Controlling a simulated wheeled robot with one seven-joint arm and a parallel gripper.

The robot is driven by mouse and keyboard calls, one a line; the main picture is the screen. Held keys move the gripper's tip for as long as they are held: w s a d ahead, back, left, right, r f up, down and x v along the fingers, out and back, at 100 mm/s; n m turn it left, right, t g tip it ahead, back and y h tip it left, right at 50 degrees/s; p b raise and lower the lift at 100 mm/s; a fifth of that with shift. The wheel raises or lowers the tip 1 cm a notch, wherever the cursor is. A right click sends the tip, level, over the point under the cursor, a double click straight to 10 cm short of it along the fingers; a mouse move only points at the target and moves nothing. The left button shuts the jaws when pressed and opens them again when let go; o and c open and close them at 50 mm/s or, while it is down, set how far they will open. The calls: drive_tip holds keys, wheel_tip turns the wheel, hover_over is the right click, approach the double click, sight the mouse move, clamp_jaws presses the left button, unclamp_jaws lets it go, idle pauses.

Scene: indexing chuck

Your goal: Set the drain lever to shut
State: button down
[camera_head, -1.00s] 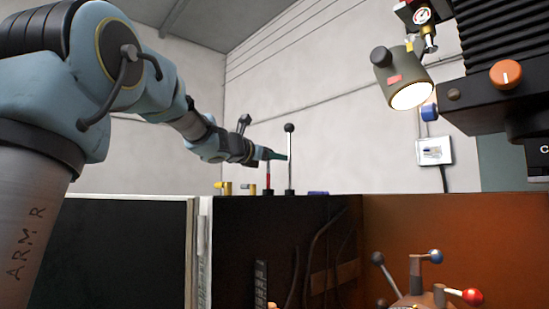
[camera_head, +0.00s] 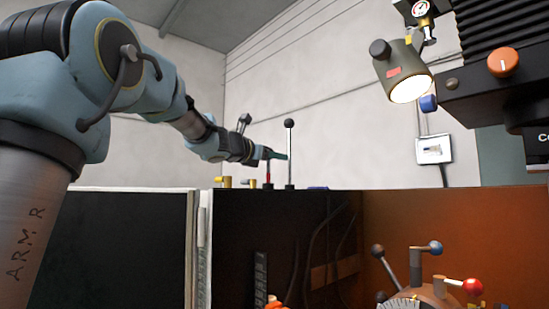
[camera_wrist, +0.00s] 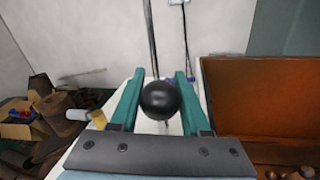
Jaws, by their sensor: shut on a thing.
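My gripper (camera_head: 280,155) is at the back of the machine, at the top of a short lever with a red stem (camera_head: 268,174). In the wrist view, the green fingers (camera_wrist: 158,95) are on either side of a black ball knob (camera_wrist: 160,100), shut on this lever. The fingers hide part of the knob's stem. A tall bright lever (camera_head: 289,160) with a black ball stands just right of it, upright; its rod also shows behind the knob in the wrist view (camera_wrist: 150,40). I see no label telling which one is the drain lever.
Brass fittings (camera_head: 224,182) stand left of the levers. A lamp (camera_head: 395,75) hangs at upper right. Handles with blue and red knobs (camera_head: 472,287) are at lower right. An open box (camera_wrist: 20,125) lies at left in the wrist view.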

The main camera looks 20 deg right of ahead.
sight(269, 168)
wheel_tip(269, 168, down, 4)
drive_tip(key=b, duration=0.3)
drive_tip(key=shift+f, duration=0.15)
drive_tip(key=c, duration=0.8)
unclamp_jaws()
drive_tip(key=o, duration=0.4)
drive_tip(key=b+v, duration=0.2)
drive_tip(key=v, duration=0.8)
drive_tip(key=shift+s+a, duration=0.15)
drive_tip(key=shift+a, duration=0.2)
drive_tip(key=shift+s, duration=0.1)
